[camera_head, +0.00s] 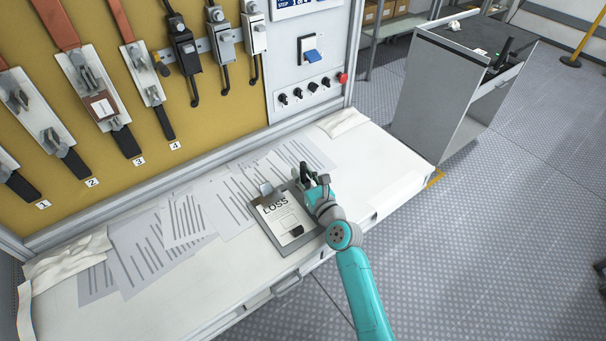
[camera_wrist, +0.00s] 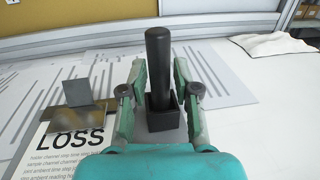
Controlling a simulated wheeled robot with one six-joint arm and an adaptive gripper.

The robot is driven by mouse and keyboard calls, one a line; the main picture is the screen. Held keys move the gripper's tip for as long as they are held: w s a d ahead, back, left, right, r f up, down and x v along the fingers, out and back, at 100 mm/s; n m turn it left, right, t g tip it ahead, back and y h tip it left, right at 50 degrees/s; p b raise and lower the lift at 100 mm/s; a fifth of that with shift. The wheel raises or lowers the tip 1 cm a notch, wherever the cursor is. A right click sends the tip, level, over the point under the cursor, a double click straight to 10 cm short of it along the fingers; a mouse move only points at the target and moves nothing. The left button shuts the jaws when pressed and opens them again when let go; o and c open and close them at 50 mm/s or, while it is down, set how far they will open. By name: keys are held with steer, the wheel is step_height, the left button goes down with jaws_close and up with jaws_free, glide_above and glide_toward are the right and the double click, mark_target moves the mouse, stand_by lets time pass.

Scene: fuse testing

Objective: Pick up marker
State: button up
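The marker (camera_wrist: 158,65) is a black cylinder standing upright in a small square black holder (camera_wrist: 165,117). In the wrist view it stands between the two fingers of my gripper (camera_wrist: 160,80). A gap shows between the marker and each finger, so the gripper looks open around it. In the head view the marker (camera_head: 304,172) is a small dark upright shape close to my gripper (camera_head: 314,182); the arm hides part of the holder there.
A clipboard (camera_head: 265,214) with a sheet headed "LOSS" lies left of my gripper. Loose printed papers (camera_head: 185,220) cover the white worktop (camera_head: 375,165). A yellow panel with numbered switches (camera_head: 110,130) stands behind. A grey cabinet (camera_head: 440,95) stands at right.

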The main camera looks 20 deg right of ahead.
jaws_close()
step_height(320, 180, up, 10)
stand_by(0.5)
